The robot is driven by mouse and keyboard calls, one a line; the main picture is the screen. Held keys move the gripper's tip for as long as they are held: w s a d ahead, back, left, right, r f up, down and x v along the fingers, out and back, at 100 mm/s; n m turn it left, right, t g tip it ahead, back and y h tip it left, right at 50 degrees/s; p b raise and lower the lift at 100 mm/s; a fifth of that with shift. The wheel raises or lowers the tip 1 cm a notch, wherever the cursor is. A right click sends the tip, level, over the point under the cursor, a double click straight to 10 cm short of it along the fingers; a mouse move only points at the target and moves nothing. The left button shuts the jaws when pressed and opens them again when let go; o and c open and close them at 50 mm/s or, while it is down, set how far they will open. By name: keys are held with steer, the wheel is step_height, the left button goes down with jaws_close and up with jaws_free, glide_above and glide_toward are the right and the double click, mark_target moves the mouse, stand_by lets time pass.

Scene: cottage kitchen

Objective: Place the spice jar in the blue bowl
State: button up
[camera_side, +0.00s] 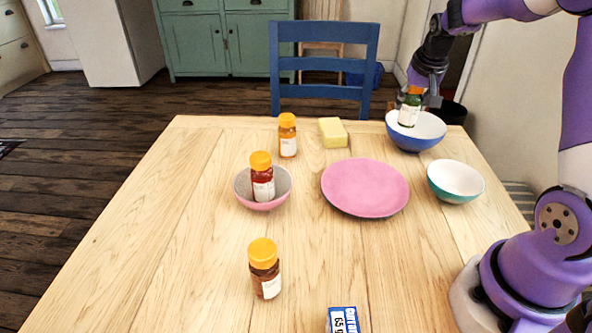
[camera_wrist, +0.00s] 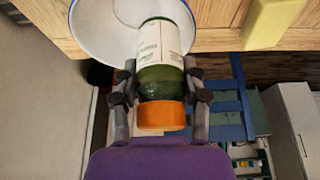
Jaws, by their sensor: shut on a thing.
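A spice jar (camera_side: 409,109) with green contents, a white label and an orange lid is in my gripper (camera_side: 425,92). The wrist view shows the jar (camera_wrist: 160,75) between both fingers of my gripper (camera_wrist: 160,95), gripped near its lid end. The blue bowl (camera_side: 416,146), white inside, stands at the far right of the table. In the side view the jar overlaps the bowl's inside; I cannot tell whether its base touches the bowl. In the wrist view the white inside of the bowl (camera_wrist: 95,35) shows behind the jar.
Other spice jars stand on the table (camera_side: 190,230): one at the back (camera_side: 288,135), one in front (camera_side: 265,270), one in a pink bowl (camera_side: 244,196). A yellow sponge (camera_side: 333,132), pink plate (camera_side: 366,187), teal bowl (camera_side: 455,182) and blue box (camera_side: 343,320) also lie there. A blue chair (camera_side: 325,65) stands behind.

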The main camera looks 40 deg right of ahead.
steer(key=shift+s+d+f, duration=0.1)
steer(key=shift+d+f, duration=0.55)
steer(key=shift+f, duration=0.4)
steer(key=shift+s+d+f, duration=0.1)
steer(key=shift+d+f, duration=0.5)
steer(key=shift+f, duration=0.45)
steer(key=shift+s+d+f, duration=0.1)
steer(key=shift+d+f, duration=0.55)
steer(key=shift+f, duration=0.4)
steer(key=shift+f, duration=0.1)
steer(key=o, duration=1.2)
steer(key=shift+o, duration=0.2)
steer(key=v, duration=1.1)
steer(key=s+a+r+n+t+y, duration=0.1)
steer(key=s+a+n, duration=0.3)
steer(key=a, duration=0.8)
steer(key=s+a+r+n+t+y, duration=0.1)
steer(key=s+a+n, duration=0.4)
steer(key=a, duration=0.7)
steer(key=shift+s+a+r+y, duration=0.3)
steer(key=shift+s+r+y, duration=0.1)
steer(key=shift+s+y, duration=0.15)
